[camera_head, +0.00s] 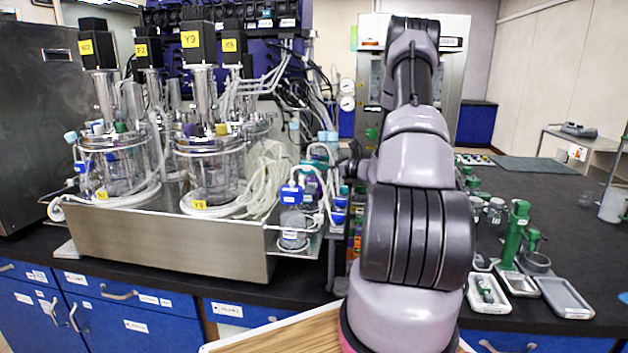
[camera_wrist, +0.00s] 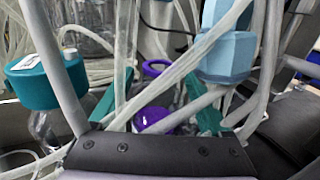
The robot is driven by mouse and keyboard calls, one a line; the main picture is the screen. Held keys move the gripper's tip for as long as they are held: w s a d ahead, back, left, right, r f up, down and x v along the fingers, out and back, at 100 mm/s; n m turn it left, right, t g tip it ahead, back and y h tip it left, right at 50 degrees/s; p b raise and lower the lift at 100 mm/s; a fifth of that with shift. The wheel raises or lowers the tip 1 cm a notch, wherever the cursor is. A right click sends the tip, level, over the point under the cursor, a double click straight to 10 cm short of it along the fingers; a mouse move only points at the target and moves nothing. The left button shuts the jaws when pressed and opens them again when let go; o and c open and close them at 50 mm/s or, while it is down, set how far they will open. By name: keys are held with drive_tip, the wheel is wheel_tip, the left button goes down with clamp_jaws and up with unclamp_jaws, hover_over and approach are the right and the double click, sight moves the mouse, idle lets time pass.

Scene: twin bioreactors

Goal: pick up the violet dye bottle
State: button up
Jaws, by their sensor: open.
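The violet dye bottle shows by its violet cap (camera_wrist: 154,119) in the wrist view, low and near the middle. A violet ring (camera_wrist: 157,66) shows just beyond it. Pale tubing crosses in front of both, and the bottle's body is mostly hidden. My gripper (camera_wrist: 160,78) is open, with one green finger to the left and one to the right of the violet parts. I cannot tell whether either finger touches the bottle. In the head view my arm covers the gripper, and I cannot make out the violet bottle there.
A teal-capped bottle (camera_wrist: 35,80) is close at left and a light-blue block (camera_wrist: 228,55) at upper right. Loose tubes surround my gripper. Glass bioreactors (camera_head: 210,168) stand in a steel tray (camera_head: 170,245). A green stand (camera_head: 516,236) is on the right bench.

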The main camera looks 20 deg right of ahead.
clamp_jaws()
idle(1.4)
